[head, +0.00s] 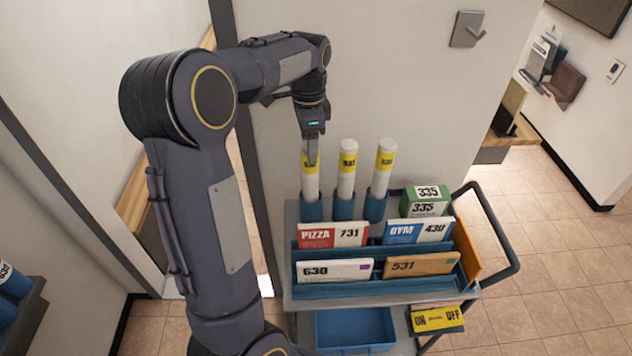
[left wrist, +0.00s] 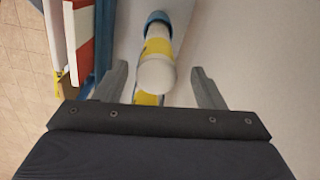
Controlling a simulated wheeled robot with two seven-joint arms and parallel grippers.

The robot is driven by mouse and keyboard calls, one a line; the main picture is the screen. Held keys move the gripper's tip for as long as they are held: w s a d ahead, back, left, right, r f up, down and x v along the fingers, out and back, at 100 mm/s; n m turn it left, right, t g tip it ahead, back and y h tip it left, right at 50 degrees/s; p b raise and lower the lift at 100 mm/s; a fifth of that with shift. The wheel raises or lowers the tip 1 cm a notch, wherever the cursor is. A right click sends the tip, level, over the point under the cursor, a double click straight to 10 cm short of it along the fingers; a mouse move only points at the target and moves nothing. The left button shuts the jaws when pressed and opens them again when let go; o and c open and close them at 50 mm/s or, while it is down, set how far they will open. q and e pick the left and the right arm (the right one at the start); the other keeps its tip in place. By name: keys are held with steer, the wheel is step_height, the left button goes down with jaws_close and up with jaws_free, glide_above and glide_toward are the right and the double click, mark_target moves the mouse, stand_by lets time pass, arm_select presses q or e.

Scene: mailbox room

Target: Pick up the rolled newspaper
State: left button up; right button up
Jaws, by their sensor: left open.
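Three rolled newspapers, white with yellow number bands, stand upright in blue cups at the back of the cart: a left one (head: 309,173), a middle one (head: 346,170) and a right one (head: 382,168). My left gripper (head: 312,158) points down at the left roll and covers part of its upper half and band. In the left wrist view the open fingers (left wrist: 162,88) stand on either side of a white roll end (left wrist: 156,76). A second yellow band (left wrist: 148,99) shows partly behind it. I cannot tell whether the fingers touch anything. My right gripper is not in view.
The grey cart (head: 292,290) carries a blue rack with envelopes, including a white 630 envelope (head: 335,270), and a green box (head: 427,199). A wall with a dark door frame (head: 255,170) stands close behind.

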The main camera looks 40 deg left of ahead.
arm_select(q)
step_height(320, 180, down, 4)
steer(key=shift+s+d+f, duration=0.1)
steer(key=shift+d+f, duration=0.05)
steer(key=shift+f, duration=0.05)
steer(key=shift+c, duration=0.3)
jaws_close()
steer(key=shift+r, duration=0.1)
